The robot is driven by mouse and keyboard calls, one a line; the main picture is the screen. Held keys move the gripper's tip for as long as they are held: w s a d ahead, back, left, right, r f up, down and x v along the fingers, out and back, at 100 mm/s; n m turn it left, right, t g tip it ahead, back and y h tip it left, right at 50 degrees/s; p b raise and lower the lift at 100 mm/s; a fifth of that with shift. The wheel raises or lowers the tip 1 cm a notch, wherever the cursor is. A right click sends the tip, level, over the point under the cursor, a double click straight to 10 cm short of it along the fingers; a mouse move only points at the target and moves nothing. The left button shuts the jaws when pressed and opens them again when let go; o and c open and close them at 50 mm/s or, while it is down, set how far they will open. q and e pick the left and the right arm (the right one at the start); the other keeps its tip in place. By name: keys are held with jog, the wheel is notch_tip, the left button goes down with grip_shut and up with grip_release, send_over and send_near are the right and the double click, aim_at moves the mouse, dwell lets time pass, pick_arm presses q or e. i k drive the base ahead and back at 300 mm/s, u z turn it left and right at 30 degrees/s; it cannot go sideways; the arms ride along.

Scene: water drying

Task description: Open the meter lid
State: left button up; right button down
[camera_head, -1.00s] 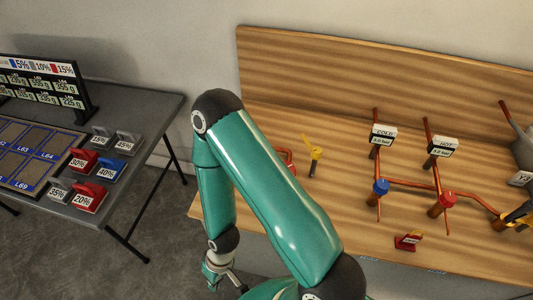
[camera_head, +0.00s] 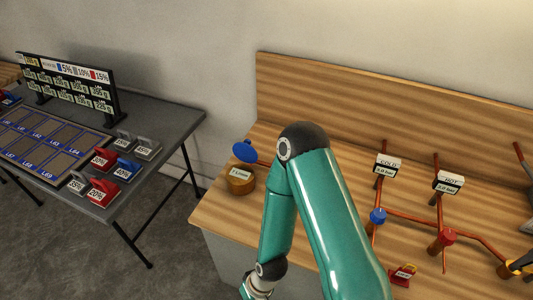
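A brown round meter body (camera_head: 240,180) with a white label stands at the left end of the wooden bench. A blue round lid (camera_head: 244,151) is tilted up at its back edge, apart from the top front of the body. An orange-red pipe runs from behind it toward my arm. One teal arm of mine crosses the middle of the view, right of the meter. Its wrist hangs at the bottom edge, in front of the bench.
Copper pipes with a blue valve (camera_head: 377,216), a red valve (camera_head: 447,237) and COLD (camera_head: 387,165) and HOT (camera_head: 448,183) gauges are on the right. A small red tag (camera_head: 403,275) lies near the front. A grey table (camera_head: 180,118) with weights stands left, across a floor gap.

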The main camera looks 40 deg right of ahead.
aim_at(243, 151)
jog(key=i, duration=0.25)
jog(key=z, duration=2.8)
jog(key=k, duration=1.6)
jog(key=u, duration=1.3)
jog(key=i, duration=0.95)
jog(key=u, duration=0.1)
